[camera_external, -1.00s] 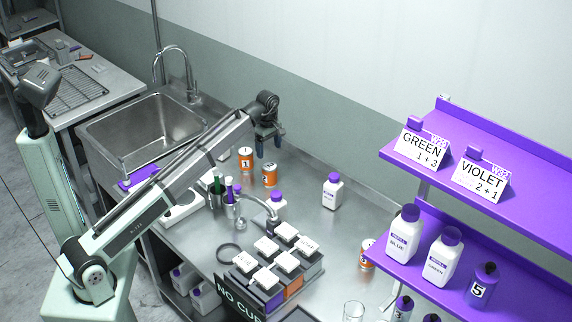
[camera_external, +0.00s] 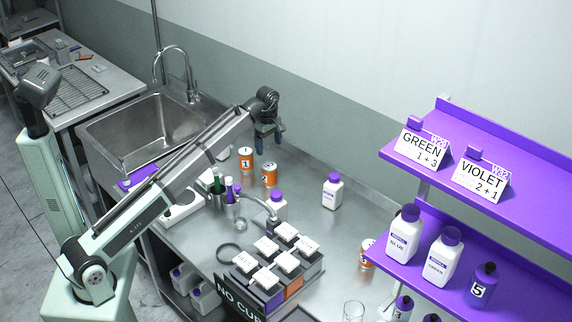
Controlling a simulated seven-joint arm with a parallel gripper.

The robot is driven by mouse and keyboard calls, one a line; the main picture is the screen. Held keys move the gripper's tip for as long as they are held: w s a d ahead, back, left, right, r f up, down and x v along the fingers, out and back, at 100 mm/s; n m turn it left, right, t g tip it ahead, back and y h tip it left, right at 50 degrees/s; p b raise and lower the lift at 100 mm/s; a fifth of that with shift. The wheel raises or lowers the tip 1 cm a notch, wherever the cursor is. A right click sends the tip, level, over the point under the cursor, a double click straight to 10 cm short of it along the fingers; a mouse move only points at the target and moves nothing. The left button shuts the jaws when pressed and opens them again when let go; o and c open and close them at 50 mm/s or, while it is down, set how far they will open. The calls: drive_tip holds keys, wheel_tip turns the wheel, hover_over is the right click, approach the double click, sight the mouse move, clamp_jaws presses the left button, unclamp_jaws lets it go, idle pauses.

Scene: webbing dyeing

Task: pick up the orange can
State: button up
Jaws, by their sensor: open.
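Several orange cans stand on the steel counter (camera_external: 327,235). One orange can marked 1 (camera_external: 246,159) stands upright left of my gripper. A second orange can (camera_external: 269,174) stands just in front of it and to the right, below my gripper in the picture. A third orange can (camera_external: 367,254) stands farther right, partly hidden by the purple shelf. My gripper (camera_external: 269,146) is open and empty, fingers pointing down, above the counter near the first two cans. It appears apart from them.
A white bottle with a purple cap (camera_external: 333,191) stands right of the cans. A holder with green and purple markers (camera_external: 229,193) and a block of white-lidded containers (camera_external: 275,262) are in front. The sink (camera_external: 140,135) is at left, the purple shelf (camera_external: 500,150) at right.

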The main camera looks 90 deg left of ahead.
wheel_tip(320, 180, up, 4)
drive_tip(key=m+t, duration=1.1)
drive_tip(key=m, duration=1.6)
hover_over(369, 245)
drive_tip(key=s+d, duration=0.1)
drive_tip(key=s, duration=0.3)
drive_tip(key=shift+w+a+f, duration=0.2)
drive_tip(key=shift+w+f, duration=0.85)
drive_tip(key=shift+f, duration=1.7)
drive_tip(key=shift+w+a+f, duration=0.15)
drive_tip(key=shift+w+f, duration=0.85)
drive_tip(key=shift+f, duration=1.7)
drive_tip(key=shift+w+a+f, duration=0.2)
drive_tip(key=shift+w+f, duration=0.85)
drive_tip(key=shift+f, duration=1.7)
drive_tip(key=c, duration=1.3)
